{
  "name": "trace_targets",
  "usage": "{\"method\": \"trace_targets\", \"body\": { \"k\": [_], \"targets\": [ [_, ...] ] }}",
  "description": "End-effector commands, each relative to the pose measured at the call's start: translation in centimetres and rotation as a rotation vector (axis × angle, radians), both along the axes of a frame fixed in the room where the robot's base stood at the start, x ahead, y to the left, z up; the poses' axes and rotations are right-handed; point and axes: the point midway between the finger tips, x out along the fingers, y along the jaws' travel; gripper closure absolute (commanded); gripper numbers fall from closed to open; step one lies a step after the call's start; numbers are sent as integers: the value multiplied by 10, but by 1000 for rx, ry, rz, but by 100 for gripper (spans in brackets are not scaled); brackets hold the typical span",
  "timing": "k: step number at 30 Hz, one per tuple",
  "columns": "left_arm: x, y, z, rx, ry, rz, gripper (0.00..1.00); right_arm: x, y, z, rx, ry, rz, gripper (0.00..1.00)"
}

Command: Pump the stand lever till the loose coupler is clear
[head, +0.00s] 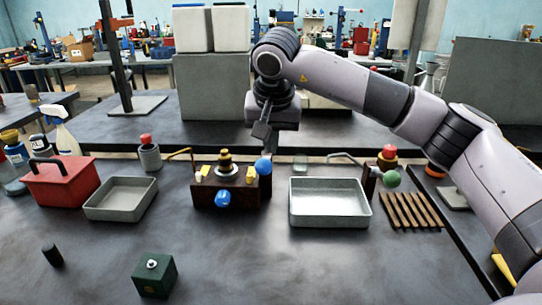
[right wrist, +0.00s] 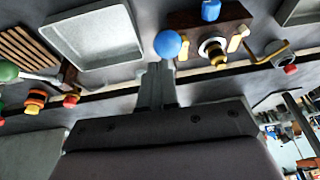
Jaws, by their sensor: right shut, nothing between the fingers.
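The brown stand (head: 238,192) sits at the middle of the bench, with a blue knob (head: 222,198) on its front. A stepped brass piece (head: 225,158) stands in a pale ring on its top, between two yellow blocks; I cannot tell whether this is the loose coupler. A blue ball (head: 263,166), which looks like the lever's end, is at the stand's right side. My right gripper (head: 262,132) is shut and empty, just above and behind the ball. In the right wrist view its fingertips (right wrist: 156,68) appear close to the ball (right wrist: 168,44); contact cannot be told. My left gripper is out of view.
A metal tray (head: 329,222) is right of the stand, with a green ball (head: 391,178) and wooden slats (head: 409,226) beyond. Another tray (head: 105,212) and a red toolbox (head: 62,182) are left. A green block (head: 154,288) and dark cylinder (head: 52,255) are in front.

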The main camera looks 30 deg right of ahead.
Motion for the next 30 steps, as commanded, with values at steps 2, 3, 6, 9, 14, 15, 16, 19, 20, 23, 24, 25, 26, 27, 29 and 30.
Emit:
{"method": "trace_targets", "body": {
  "k": [2,3,6,9,14,15,16,19,20,23,24,25,26,27,29,30],
  "targets": [
    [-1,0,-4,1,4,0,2,-6,4,15,1,-4,2,100],
    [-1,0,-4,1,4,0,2,-9,5,22,0,-3,1,100],
    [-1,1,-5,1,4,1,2,-14,7,34,1,-2,2,100],
    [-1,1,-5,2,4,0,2,-17,8,41,1,-3,1,100],
    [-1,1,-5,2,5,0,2,-19,9,45,0,-1,0,100],
    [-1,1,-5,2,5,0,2,-19,9,45,0,-1,0,100],
    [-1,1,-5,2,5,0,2,-19,9,45,0,-1,0,100],
    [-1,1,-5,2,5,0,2,-19,9,45,0,-1,0,100],
    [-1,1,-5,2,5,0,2,-19,9,45,0,-1,0,100],
    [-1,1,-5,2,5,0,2,-19,9,45,0,-1,0,100],
    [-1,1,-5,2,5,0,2,-18,9,45,0,-1,0,100],
    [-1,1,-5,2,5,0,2,-18,9,45,0,-1,0,100],
    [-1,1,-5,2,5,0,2,-18,9,45,0,-1,0,100],
    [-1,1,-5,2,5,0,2,-18,9,45,0,-1,0,100],
    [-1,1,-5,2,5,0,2,-18,9,45,0,-1,0,100],
    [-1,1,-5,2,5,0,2,-19,8,45,0,-1,0,100]
  ]
}}
